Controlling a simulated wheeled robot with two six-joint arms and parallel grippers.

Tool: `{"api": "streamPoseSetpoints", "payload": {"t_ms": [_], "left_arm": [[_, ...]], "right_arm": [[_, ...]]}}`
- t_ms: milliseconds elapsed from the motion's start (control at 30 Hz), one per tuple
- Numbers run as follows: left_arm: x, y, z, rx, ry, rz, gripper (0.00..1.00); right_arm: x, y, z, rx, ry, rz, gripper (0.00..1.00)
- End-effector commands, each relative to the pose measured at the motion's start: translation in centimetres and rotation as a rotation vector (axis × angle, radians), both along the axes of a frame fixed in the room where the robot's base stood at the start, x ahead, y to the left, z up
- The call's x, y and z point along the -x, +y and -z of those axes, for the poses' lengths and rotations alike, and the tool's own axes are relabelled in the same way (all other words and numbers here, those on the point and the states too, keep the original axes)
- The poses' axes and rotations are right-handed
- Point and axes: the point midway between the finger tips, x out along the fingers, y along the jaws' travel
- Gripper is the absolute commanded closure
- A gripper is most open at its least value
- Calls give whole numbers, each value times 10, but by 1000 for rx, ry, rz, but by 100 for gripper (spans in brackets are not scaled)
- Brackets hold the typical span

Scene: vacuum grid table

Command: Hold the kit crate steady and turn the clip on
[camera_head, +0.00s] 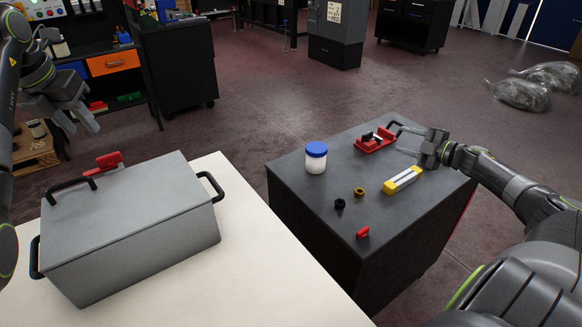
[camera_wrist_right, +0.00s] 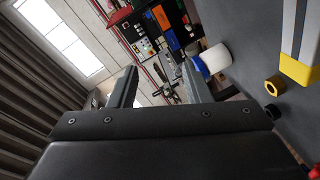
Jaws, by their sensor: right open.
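The kit crate (camera_head: 135,225) is a grey lidded box with black handles, standing on the white table at the left. A red clip (camera_head: 103,163) shows at its far edge, partly hidden behind the lid. My left gripper (camera_head: 78,122) is open and empty, above and beyond the crate, not touching it. My right gripper (camera_head: 412,146) is open over the far right part of the dark cabinet, away from the crate. In the right wrist view its two fingers (camera_wrist_right: 160,88) are apart with nothing between them.
The dark cabinet (camera_head: 300,205) holds a blue-capped white jar (camera_head: 316,158), a red clamp-like tool (camera_head: 374,141), a yellow-and-white block (camera_head: 402,180), a brass ring (camera_head: 359,192), a black knob (camera_head: 340,204) and a red piece (camera_head: 363,232). The white table (camera_head: 255,270) is bare right of the crate.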

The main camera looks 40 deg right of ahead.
Motion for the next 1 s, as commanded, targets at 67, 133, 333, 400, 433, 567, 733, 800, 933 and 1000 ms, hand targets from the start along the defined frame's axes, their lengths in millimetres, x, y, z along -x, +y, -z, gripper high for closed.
{"api": "streamPoseSetpoints", "payload": {"t_ms": [67,133,333,400,433,567,733,800,933,1000], "left_arm": [[0,0,0,0,0,0,64],[0,0,0,0,0,0,64],[0,0,0,0,0,0,64],[0,0,0,0,0,0,64],[0,0,0,0,0,0,64],[0,0,0,0,0,0,64],[0,0,0,0,0,0,64],[0,0,0,0,0,0,64],[0,0,0,0,0,0,64],[0,0,0,0,0,0,64]], "right_arm": [[-16,20,-5,-138,-30,-58,56],[-27,38,-9,-258,-40,-115,56],[-57,91,-23,-587,-21,-298,56],[-66,110,-29,-695,5,-367,56],[-70,119,-32,-739,19,-398,56],[-85,155,-44,-923,101,-533,56],[-99,204,-59,-1133,269,-703,56],[-104,224,-63,-1206,361,-764,56],[-108,259,-65,-1319,572,-851,56],[-109,277,-63,-1372,706,-879,56]]}}
